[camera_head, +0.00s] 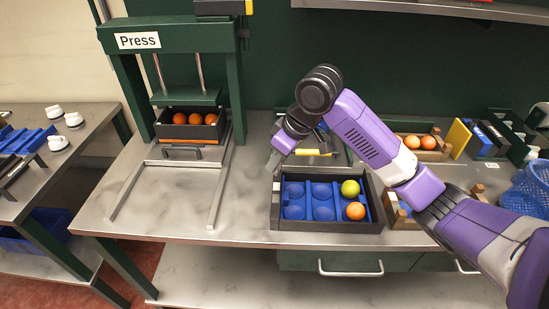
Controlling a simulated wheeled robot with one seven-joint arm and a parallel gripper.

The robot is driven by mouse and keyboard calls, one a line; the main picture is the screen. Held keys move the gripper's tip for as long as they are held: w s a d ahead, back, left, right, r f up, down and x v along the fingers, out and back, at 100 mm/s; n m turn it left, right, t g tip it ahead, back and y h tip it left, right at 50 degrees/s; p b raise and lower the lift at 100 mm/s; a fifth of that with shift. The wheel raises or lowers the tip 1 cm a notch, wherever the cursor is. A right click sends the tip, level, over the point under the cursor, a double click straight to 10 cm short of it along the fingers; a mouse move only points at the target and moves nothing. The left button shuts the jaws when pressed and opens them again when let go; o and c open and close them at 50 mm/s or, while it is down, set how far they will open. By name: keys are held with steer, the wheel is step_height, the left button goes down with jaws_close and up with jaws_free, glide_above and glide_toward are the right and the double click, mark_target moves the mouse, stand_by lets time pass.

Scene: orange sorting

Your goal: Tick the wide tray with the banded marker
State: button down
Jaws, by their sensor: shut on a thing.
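A wide dark tray (327,226) with a blue cupped insert stands on the bench in front of my gripper. It holds a yellow-green fruit (350,188) and an orange (355,211) in its right column; the other cups are empty. A pale patch (276,187) shows on its left end. My gripper (274,158) is above the tray's back left corner, pointing down and left. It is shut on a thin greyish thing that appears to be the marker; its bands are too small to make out. I cannot tell whether its tip touches the tray.
A press (180,40) at the left holds a dark box (185,132) of oranges. A yellow bar (313,152) lies just behind the tray. Another box (411,154) with oranges stands at the back right, by upright folders (484,138). The bench left of the tray is clear.

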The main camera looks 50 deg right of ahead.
mark_target(278, 174)
steer(key=shift+f+b, duration=1.85)
steer(key=shift+f, duration=0.65)
steer(key=shift+s, duration=0.15)
steer(key=shift+f, duration=0.6)
stand_by(0.5)
steer(key=shift+w+d, duration=0.5)
steer(key=shift+d, duration=0.2)
stand_by(0.4)
steer(key=shift+s+a+r, duration=0.1)
steer(key=shift+s+a, duration=0.25)
steer(key=shift+a, duration=0.15)
stand_by(0.6)
steer(key=shift+r+p, duration=3.15)
steer(key=shift+r, duration=0.35)
